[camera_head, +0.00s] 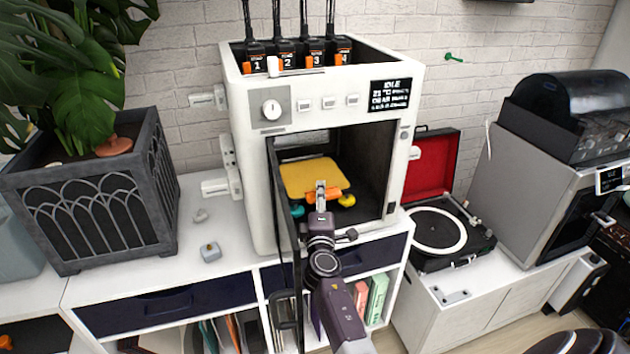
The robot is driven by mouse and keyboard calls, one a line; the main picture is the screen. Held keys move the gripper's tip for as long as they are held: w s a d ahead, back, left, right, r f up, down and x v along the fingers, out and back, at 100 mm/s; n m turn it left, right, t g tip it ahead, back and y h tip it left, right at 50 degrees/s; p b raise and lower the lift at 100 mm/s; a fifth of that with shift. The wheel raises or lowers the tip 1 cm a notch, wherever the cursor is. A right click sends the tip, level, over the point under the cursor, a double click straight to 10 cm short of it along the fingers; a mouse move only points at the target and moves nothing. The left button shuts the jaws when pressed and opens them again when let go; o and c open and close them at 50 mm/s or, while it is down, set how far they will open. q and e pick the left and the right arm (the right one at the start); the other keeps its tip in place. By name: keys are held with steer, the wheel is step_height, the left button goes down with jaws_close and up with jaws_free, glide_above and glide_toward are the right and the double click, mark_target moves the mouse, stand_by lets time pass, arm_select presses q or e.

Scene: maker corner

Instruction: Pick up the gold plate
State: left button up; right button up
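The gold plate (312,176) lies flat inside the open chamber of a white 3D printer. An orange piece (330,195) shows at its front edge. My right arm reaches up from the bottom of the picture into the chamber. My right gripper (321,187) is at the plate's front edge, over the orange piece. The fingers look narrow and close together, but I cannot tell whether they grip the plate. The gripper hides part of the front edge. My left gripper is not in view.
The printer's door (284,235) stands open at the chamber's left, close to my arm. Teal and yellow knobs (347,200) sit under the plate. A record player (440,232) is at the right, a planter (95,195) at the left. The white cabinet top (190,235) is mostly clear.

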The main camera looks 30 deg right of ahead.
steer(key=shift+w+d+f, duration=0.1)
steer(key=shift+w+d, duration=0.35)
steer(key=shift+w, duration=0.15)
steer(key=shift+c, duration=0.7)
jaws_close()
step_height(320, 180, up, 9)
steer(key=p, duration=0.4)
steer(key=shift+p, duration=0.3)
steer(key=shift+r, duration=0.6)
